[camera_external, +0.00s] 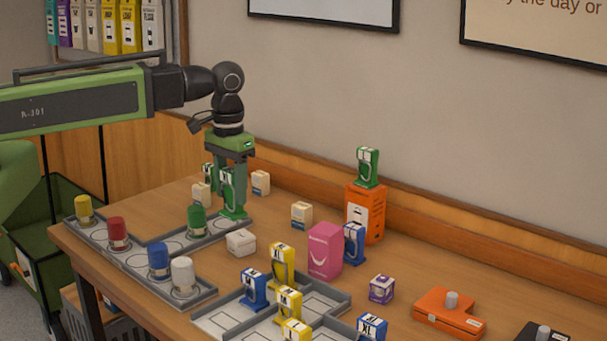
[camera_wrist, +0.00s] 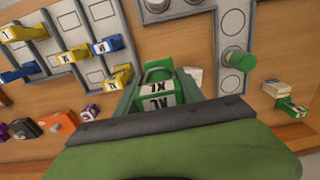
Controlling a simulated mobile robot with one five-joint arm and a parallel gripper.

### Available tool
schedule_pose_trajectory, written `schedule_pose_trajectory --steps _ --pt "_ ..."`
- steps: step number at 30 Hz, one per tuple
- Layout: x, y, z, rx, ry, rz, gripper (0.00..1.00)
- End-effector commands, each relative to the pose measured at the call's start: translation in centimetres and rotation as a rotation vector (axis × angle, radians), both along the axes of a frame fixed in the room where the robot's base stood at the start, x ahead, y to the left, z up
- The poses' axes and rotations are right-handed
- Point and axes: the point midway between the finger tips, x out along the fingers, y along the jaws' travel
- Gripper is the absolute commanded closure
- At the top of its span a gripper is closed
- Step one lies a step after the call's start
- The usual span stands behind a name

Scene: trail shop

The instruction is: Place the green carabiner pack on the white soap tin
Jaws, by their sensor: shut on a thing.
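My gripper (camera_external: 234,178) is shut on a green carabiner pack (camera_external: 228,199), held upright over the table near the grey peg tray's far end. In the wrist view the pack (camera_wrist: 157,95), marked XL, sits between the fingers. The white soap tin (camera_external: 241,242) is a small low box on the table, just below and right of the held pack in the external view. In the wrist view a white box (camera_wrist: 195,72), probably this tin, shows partly hidden beside one finger. Whether the pack's base touches anything is unclear.
A grey tray (camera_external: 128,268) holds yellow, red, blue, white and green pegs. A divided grey tray (camera_external: 215,322) holds blue and yellow packs. A pink box (camera_external: 325,250) and an orange box (camera_external: 366,213) topped by another green pack (camera_external: 367,167) stand right. Small white-beige boxes (camera_external: 301,214) stand behind.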

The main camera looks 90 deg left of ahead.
Motion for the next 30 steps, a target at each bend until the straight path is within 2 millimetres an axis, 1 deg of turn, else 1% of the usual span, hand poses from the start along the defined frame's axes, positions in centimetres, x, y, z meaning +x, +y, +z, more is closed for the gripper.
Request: schedule_pose_trajectory --steps 1,3,5,7,8,12,15,19,22,27,29,30 --pt "0.3 -0.1 0.5 0.000 0.000 -0.003 1.00" --pt "0.4 -0.1 0.4 0.000 0.000 -0.004 1.00" --pt "0.4 0.1 0.1 0.000 0.000 -0.004 1.00" --pt "0.5 0.9 -0.7 0.000 0.000 -0.002 1.00" --pt "0.5 1.5 -1.2 0.000 0.000 -0.002 1.00" --pt "0.7 5.3 -3.8 0.000 0.000 0.001 1.00" --pt "0.7 7.9 -5.3 0.000 0.000 0.000 1.00" --pt "0.7 10.5 -6.6 0.000 0.000 -0.002 1.00" --pt "0.7 11.4 -6.9 0.000 0.000 -0.003 1.00" --pt "0.6 11.6 -6.9 0.000 0.000 -0.005 1.00" --pt "0.6 11.6 -7.5 0.000 0.000 -0.005 1.00" --pt "0.6 11.6 -8.1 0.000 0.000 -0.005 1.00"
